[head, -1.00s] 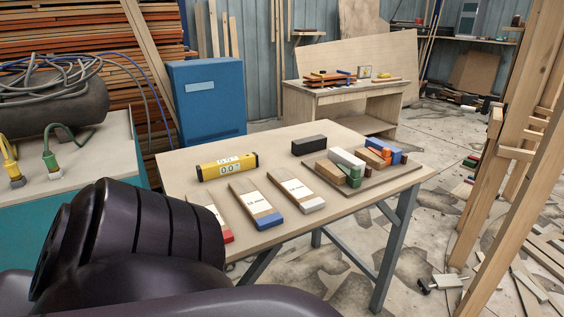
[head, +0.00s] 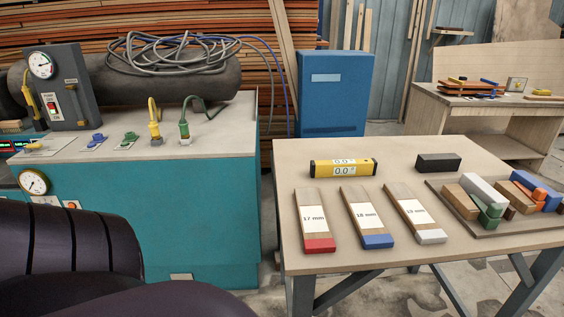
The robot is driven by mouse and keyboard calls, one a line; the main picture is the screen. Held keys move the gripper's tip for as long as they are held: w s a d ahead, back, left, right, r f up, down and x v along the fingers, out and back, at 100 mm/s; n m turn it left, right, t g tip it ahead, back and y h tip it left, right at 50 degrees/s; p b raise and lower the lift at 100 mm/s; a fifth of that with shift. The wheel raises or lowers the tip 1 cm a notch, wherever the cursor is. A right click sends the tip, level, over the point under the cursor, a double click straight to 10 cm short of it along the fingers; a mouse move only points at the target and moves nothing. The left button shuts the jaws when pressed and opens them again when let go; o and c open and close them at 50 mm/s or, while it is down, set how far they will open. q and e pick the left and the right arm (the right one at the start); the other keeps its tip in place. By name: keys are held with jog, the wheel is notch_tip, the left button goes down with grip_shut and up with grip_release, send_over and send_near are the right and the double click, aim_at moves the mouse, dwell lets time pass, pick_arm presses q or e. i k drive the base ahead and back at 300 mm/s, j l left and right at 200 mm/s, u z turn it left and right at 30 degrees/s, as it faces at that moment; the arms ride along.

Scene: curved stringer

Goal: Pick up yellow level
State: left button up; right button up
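The yellow level (head: 325,169) lies on the wooden table (head: 290,226), near its left back part. It is a short yellow bar with dark ends and a display reading 0.0. Nothing touches it. One of my dark arm links fills the lower left of the head view. Neither of my grippers is in view.
Three wooden pieces with red (head: 318,244), blue (head: 377,241) and white (head: 431,236) ends lie in front of the level. A black block (head: 438,162) lies to its right. A board (head: 480,230) holds several coloured blocks. A teal cabinet (head: 190,215) stands left of the table.

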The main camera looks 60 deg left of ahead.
aim_at(338, 168)
jog(key=u, duration=1.45)
